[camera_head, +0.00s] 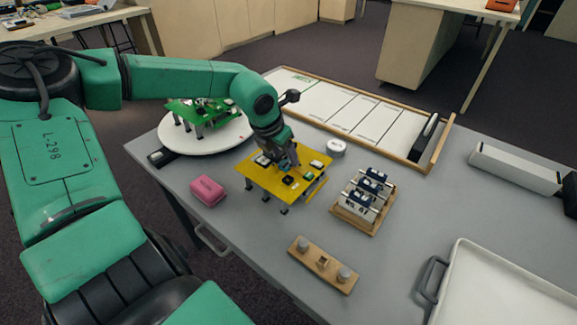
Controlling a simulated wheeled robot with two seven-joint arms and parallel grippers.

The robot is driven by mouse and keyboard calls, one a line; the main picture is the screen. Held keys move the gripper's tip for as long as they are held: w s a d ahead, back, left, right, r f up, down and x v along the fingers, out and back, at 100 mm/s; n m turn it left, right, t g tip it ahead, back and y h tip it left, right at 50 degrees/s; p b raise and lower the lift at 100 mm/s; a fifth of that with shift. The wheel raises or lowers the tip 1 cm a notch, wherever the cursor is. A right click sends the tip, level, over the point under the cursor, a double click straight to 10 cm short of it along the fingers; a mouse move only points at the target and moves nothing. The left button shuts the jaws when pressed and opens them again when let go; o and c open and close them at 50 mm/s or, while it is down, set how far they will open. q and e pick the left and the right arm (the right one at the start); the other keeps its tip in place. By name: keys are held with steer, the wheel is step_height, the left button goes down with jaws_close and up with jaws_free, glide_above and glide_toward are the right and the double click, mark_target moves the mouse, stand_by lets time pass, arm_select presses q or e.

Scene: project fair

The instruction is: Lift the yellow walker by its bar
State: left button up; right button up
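The yellow walker (262,177) is a yellow board with small parts on top and short dark legs, near the middle of the grey table. My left gripper (287,165) reaches down from above onto the middle of the board. Its fingertips and the bar are hidden or too small to make out, so I cannot tell whether it is open or shut on the bar. The walker's legs look to be at the table top, and any gap is too small to tell. My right gripper is not in view.
A green walker (200,108) stands on a white round plate (205,138) behind left. A pink block (207,190), a wooden rack (365,198), a wooden strip (322,264) and a white puck (336,148) surround the yellow walker. A white tray (505,290) lies front right.

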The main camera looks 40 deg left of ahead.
arm_select(q)
jaws_close()
